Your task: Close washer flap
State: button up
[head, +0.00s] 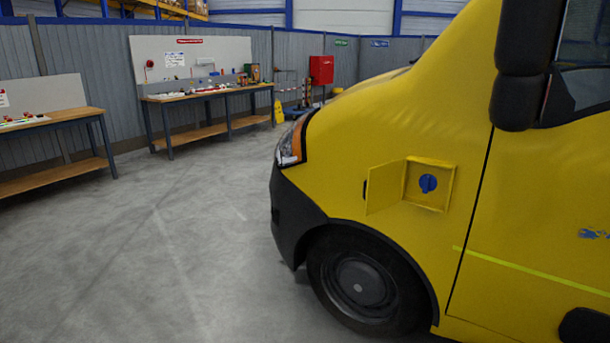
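The washer flap (385,187) is a yellow square panel on the front side of a yellow van (380,125). It stands open, swung out to the left of its recess (427,206). Inside the recess is a blue cap (428,183). A small dark mark or slot shows at the flap's left edge. My gripper is not in view.
The van's front wheel (358,287) and dark bumper (291,214) are below and left of the flap. Workbenches (205,92) with items stand along the grey wall at the back left. A red cabinet (321,69) stands behind the van's nose. The grey floor at left is clear.

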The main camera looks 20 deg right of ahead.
aim_at(383, 189)
jog(key=u, duration=0.75)
jog(key=i, duration=2.1)
jog(key=z, duration=1)
